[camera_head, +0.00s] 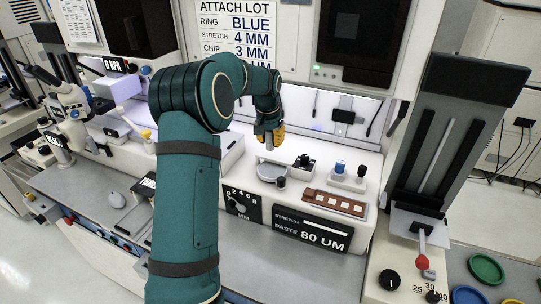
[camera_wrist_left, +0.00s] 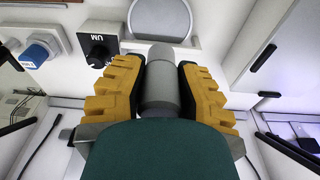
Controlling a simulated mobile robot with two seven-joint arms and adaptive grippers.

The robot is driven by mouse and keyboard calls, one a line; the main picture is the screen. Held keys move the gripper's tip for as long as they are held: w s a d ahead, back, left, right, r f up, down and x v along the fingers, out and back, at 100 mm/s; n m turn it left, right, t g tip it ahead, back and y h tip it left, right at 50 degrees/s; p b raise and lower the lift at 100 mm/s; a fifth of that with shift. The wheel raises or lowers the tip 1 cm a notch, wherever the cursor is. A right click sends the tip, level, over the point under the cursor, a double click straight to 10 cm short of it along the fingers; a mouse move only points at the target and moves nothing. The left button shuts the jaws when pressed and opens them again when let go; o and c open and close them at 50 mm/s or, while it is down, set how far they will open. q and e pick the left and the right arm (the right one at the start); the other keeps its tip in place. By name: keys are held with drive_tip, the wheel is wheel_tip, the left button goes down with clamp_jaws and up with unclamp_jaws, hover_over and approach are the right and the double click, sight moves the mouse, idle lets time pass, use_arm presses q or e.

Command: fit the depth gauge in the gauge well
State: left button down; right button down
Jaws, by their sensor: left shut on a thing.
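My left gripper (camera_head: 270,140) is over the back of the white machine's top in the head view. In the left wrist view its yellow ridged fingers (camera_wrist_left: 160,88) are shut on a grey cylinder, the depth gauge (camera_wrist_left: 161,72). The gauge is mostly hidden by the gripper in the head view. A round pale disc with a grey rim (camera_wrist_left: 160,17) lies beyond the gauge's end in the left wrist view. I cannot make out the gauge well for certain. My right gripper is not in view.
A black block with a knob (camera_head: 304,163) and a blue-capped part (camera_head: 340,167) stand right of the gripper. A brown strip with pale squares (camera_head: 335,203) lies in front. A dark column (camera_head: 445,130) with a red-knobbed lever (camera_head: 422,250) rises at right.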

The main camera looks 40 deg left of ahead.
use_arm(q)
drive_tip(key=shift+r, duration=0.25)
drive_tip(key=shift+f, duration=0.1)
wheel_tip(320, 180, down, 5)
drive_tip(key=shift+f, duration=0.1)
wheel_tip(320, 180, down, 3)
drive_tip(key=shift+f, duration=0.65)
